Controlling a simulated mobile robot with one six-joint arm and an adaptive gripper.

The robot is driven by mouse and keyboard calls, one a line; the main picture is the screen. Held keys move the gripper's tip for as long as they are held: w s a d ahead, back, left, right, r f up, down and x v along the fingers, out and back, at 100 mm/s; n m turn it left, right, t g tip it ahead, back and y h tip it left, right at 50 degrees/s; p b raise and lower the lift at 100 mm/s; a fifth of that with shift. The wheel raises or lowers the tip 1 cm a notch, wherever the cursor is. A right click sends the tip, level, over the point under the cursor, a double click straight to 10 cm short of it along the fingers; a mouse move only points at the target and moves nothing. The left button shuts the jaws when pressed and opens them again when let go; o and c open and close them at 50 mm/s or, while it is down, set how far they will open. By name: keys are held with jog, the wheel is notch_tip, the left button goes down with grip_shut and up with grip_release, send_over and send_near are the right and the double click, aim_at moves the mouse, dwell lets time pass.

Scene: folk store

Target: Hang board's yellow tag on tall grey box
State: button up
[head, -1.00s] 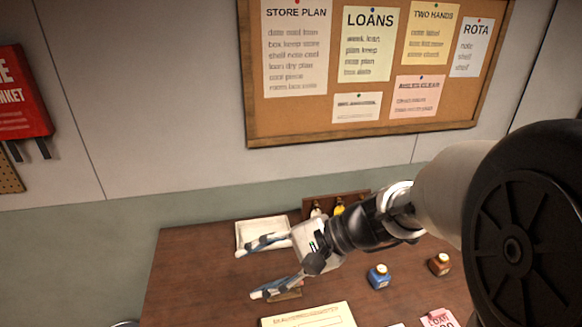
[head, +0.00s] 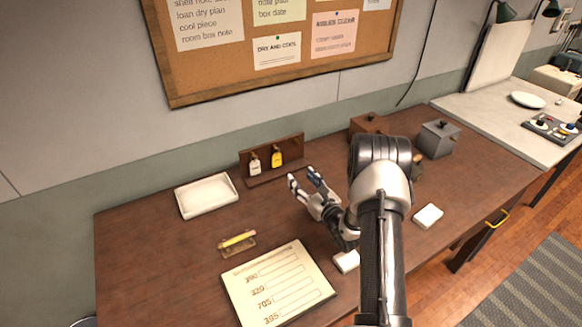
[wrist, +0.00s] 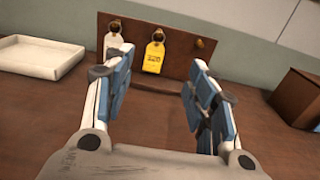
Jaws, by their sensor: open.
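The dark wooden board (head: 292,168) stands at the back of the table against the wall. The yellow tag (head: 277,157) hangs on it, with a white tag to its left. In the wrist view the yellow tag (wrist: 154,57) reads what looks like 320 and shows between my fingers, beyond their tips. To its right on the board is a bare peg. My gripper (head: 303,177) is open and empty, in front of the board and apart from the tag. A grey box (head: 436,141) with a dark knob stands at the back right of the table.
A brown box (head: 367,125) stands between board and grey box. A white tray (head: 206,196) lies left of the board. A small holder (head: 238,243) and a number sheet (head: 278,285) lie in front. A white block (head: 428,215) is at right. My arm hides part of the table.

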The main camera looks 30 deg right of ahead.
aim_at(278, 151)
jog(key=w+b, duration=0.1)
jog(key=w, duration=0.4)
jog(key=w+b, duration=0.1)
jog(key=w, duration=0.5)
jog(key=w+b, duration=0.1)
jog(key=w, duration=0.4)
jog(key=shift+w+a, duration=0.15)
jog(key=shift+a, duration=0.25)
jog(key=shift+c, duration=0.3)
jog(key=c, duration=1.1)
